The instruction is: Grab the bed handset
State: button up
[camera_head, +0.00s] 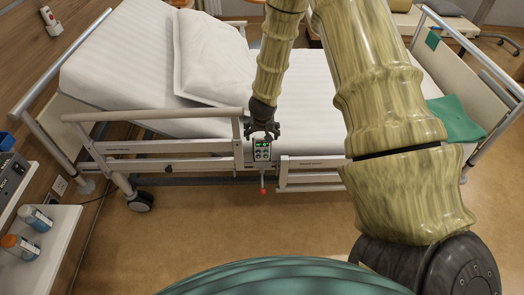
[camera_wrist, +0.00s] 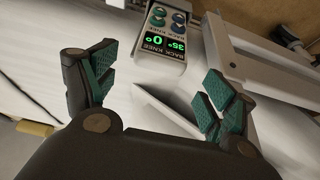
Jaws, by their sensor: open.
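The bed handset (camera_head: 262,151) is a grey box with a lit green display and several buttons. It is at the bed's side rail in the head view, at the gap between two rail sections. In the wrist view the handset (camera_wrist: 165,40) is at the top centre, its display reading in green and its upper end cut off by the frame edge. My gripper (camera_head: 263,134) is just above the handset in the head view. In the wrist view my gripper (camera_wrist: 158,88) has its fingers spread wide with nothing between them, and the handset lies beyond the fingertips.
The bed rail (camera_head: 155,148) runs along both sides of the handset. A red knob (camera_head: 263,191) hangs below it. White bedding (camera_head: 120,75) lies behind. A green cloth (camera_head: 455,118) is at the bed's right end. A side shelf (camera_head: 45,262) holds bottles at lower left. The floor in front is clear.

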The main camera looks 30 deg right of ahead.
aim_at(262, 137)
jog(key=shift+s+p+x, duration=0.2)
jog(key=shift+p+x, duration=0.1)
jog(key=shift+x, duration=1.55)
jog(key=shift+f, duration=0.1)
jog(key=c, duration=1.5)
